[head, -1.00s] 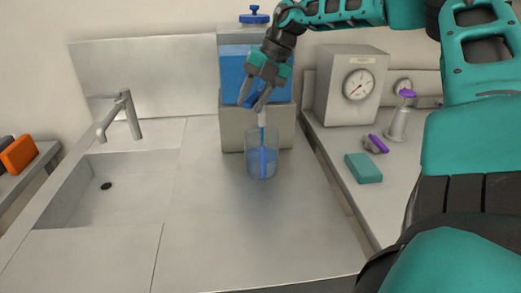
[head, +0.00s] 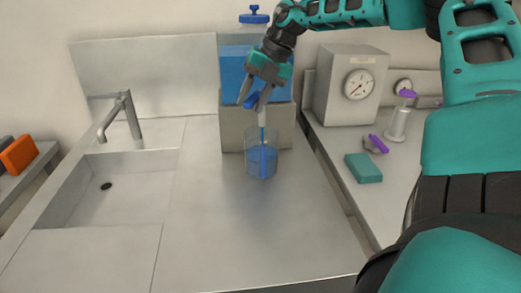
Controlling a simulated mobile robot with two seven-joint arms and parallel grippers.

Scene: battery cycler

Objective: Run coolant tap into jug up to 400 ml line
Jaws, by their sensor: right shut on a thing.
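A clear jug (head: 262,160) stands on the steel counter below the coolant tap, partly filled with blue liquid. A thin blue stream (head: 263,136) runs from the tap into it. The liquid surface sits at roughly mid-height of the jug; the line marks are too small to read. The coolant tank (head: 232,72) with blue liquid and a blue cap stands on a grey block behind the jug. My right gripper (head: 256,98) is shut on the blue tap handle (head: 250,101), in front of the tank. The tap is partly hidden by the fingers. My left gripper is not in view.
A sink (head: 105,190) with a grey faucet (head: 125,112) is at left. At right, a side bench holds a gauge box (head: 345,90), a teal block (head: 363,168) and purple-capped items (head: 400,120). The front counter is clear.

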